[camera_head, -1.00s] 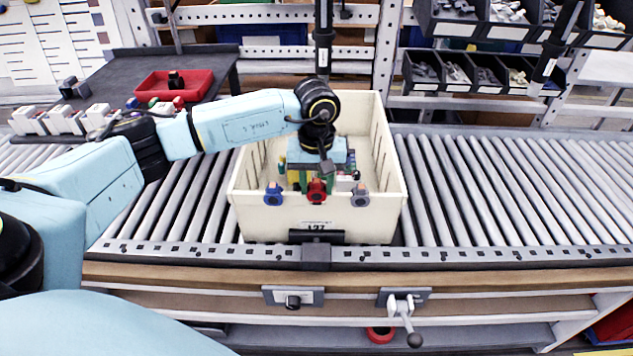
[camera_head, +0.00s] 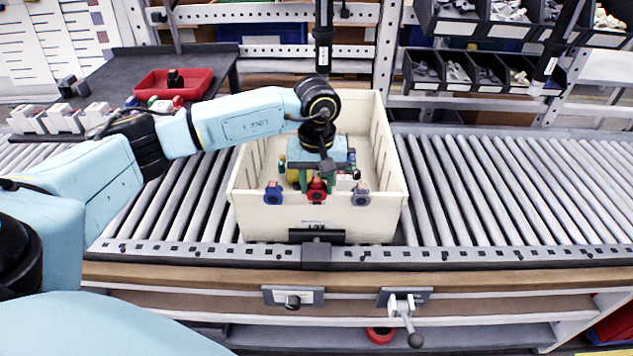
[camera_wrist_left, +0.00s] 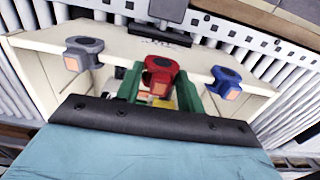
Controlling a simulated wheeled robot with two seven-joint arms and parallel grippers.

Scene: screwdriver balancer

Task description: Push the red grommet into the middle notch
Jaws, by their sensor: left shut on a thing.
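The red grommet (camera_head: 317,190) is at the middle of the front wall of the cream bin (camera_head: 262,222). My left gripper (camera_head: 318,181) reaches down into the bin and is shut on the red grommet. In the left wrist view the green fingers (camera_wrist_left: 159,88) flank the red grommet (camera_wrist_left: 158,74) at the wall's rim. Whether it is fully seated in the middle notch cannot be told. A blue grommet (camera_head: 273,194) sits on the rim to its left, a grey grommet (camera_head: 360,194) to its right. My right gripper is not in view.
The bin stands on a roller conveyor (camera_head: 500,190) against a black stop (camera_head: 316,237). Small coloured parts are inside the bin, partly hidden by my gripper. A red tray (camera_head: 174,85) is at the back left. Parts bins (camera_head: 480,72) stand at the back right.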

